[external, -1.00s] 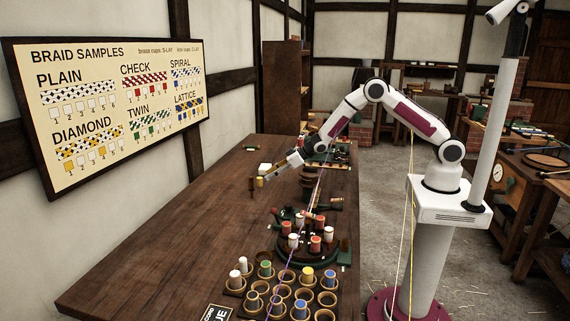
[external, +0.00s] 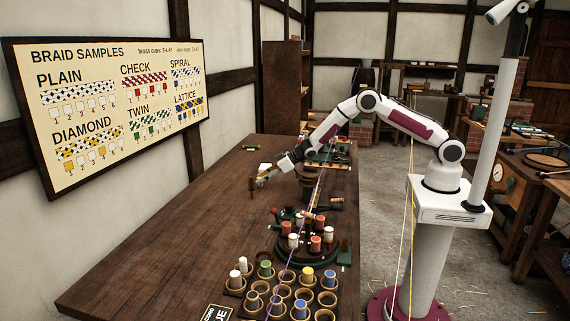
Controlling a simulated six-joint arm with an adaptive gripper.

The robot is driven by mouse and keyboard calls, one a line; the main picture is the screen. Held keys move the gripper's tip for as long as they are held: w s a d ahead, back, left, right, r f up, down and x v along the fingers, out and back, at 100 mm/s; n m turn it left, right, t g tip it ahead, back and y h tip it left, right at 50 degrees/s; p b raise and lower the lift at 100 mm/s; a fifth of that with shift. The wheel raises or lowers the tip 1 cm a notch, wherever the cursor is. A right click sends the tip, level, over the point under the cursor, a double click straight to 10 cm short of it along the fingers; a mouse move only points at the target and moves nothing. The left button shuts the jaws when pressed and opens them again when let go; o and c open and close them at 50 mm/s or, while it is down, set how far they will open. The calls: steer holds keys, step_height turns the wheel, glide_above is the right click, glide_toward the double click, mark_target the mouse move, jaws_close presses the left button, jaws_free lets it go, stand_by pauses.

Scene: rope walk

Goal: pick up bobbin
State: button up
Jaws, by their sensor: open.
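My gripper (external: 262,179) is open and low over the far left part of the wooden bench, its jaws pointing left. A small yellow piece, possibly a bobbin, shows at its fingertips and is partly hidden by them; I cannot tell whether they touch it. A thin brown upright piece (external: 252,189) stands just left of the fingertips. Several coloured bobbins stand in round cups nearer the camera, among them a yellow-topped bobbin (external: 307,274) and a green-topped bobbin (external: 266,268).
A round dark braiding stand (external: 306,256) with red and white bobbins is at the bench's right side. A braided cord runs across it. The bench's left half (external: 160,250) is clear.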

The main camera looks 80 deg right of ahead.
steer(key=shift+c, duration=0.3)
steer(key=c, duration=1)
steer(key=shift+r, duration=0.1)
steer(key=shift+r, duration=4.95)
